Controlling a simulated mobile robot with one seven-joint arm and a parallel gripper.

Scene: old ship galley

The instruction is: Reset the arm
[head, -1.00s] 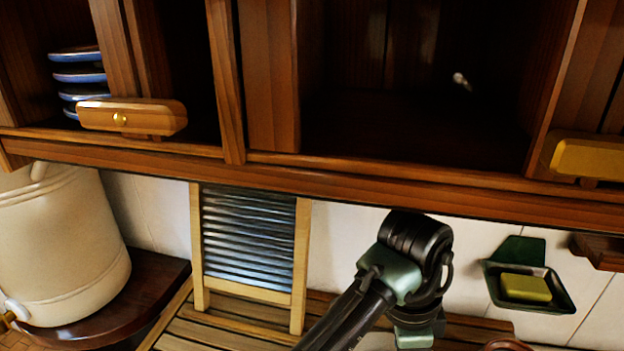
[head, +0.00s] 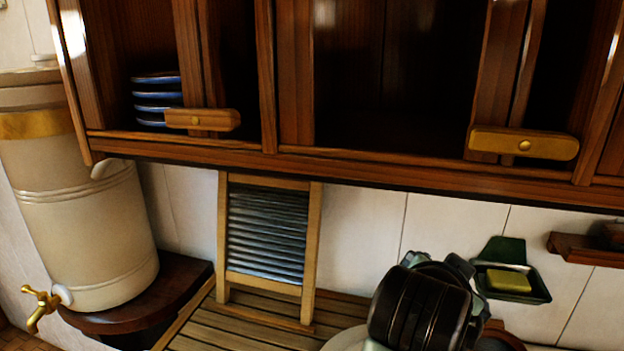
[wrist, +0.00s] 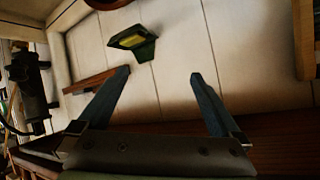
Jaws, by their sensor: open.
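My gripper (wrist: 160,76) shows in the wrist view with its two blue-grey fingers spread wide apart and nothing between them. Past the fingertips is the tiled wall, with the green soap dish (wrist: 133,42) beyond and apart from them. In the head view my dark arm is folded at the bottom, right of centre, below the wall cabinet and in front of the wall. The fingers cannot be made out in the head view.
The wooden cabinet (head: 400,176) spans the top, with stacked blue-rimmed plates (head: 156,98) inside. A cream water urn (head: 85,200) with a brass tap stands left. A washboard (head: 266,235) leans over the slatted counter (head: 200,328). The soap dish (head: 512,283) hangs right, beside a small wooden shelf (head: 585,250).

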